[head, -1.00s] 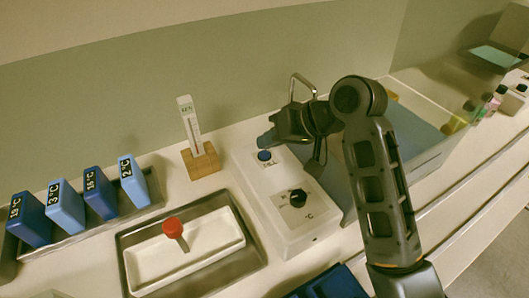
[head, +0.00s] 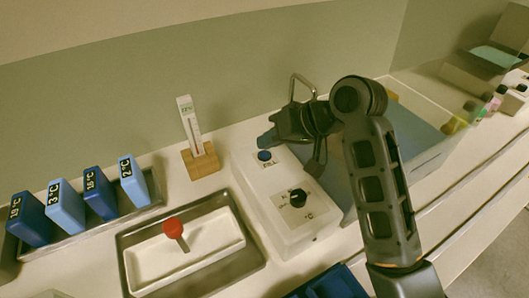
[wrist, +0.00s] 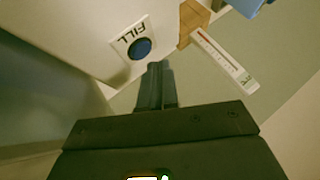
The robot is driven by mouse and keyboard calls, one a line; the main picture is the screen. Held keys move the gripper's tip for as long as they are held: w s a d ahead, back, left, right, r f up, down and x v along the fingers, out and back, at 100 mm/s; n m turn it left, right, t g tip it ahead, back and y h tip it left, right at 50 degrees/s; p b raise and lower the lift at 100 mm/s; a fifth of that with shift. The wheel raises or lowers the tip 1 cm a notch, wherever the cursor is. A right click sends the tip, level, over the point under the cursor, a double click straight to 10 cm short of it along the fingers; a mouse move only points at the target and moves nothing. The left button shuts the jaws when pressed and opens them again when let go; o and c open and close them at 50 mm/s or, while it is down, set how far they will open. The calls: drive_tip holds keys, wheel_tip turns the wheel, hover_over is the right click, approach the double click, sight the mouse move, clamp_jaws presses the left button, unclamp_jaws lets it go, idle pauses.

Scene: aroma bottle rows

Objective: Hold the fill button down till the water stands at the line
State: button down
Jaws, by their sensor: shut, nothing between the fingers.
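The blue fill button (head: 264,156) is on top of a white control box (head: 300,236), with FILL printed beside it. The button also shows in the wrist view (wrist: 140,48), uncovered. My gripper (head: 264,141) is shut and empty. Its fingertips are close to the button, and in the wrist view (wrist: 156,66) they sit just beside it; whether they touch the box top I cannot tell. A metal spout (head: 302,82) rises behind my gripper. A clear-walled tank (head: 432,160) stands to the right, partly hidden by my arm. I cannot make out a water level or a line.
A black temperature dial (head: 298,198) is on the same box. A thermometer (head: 189,125) stands in a wooden block (head: 200,162) behind left. A metal tray (head: 128,262) with a red knob (head: 173,228) and several blue temperature-marked blocks (head: 65,205) lie left. Small bottles (head: 495,103) stand far right.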

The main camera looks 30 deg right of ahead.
sight(269, 155)
drive_tip(key=shift+f, duration=0.15)
drive_tip(key=shift+f, duration=0.25)
drive_tip(key=shift+f, duration=0.4)
idle(0.6)
idle(0.9)
drive_tip(key=shift+r+p, duration=0.85)
drive_tip(key=shift+p, duration=0.3)
wheel_tip(269, 155, up, 5)
drive_tip(key=p, duration=0.5)
drive_tip(key=shift+s+f, duration=0.1)
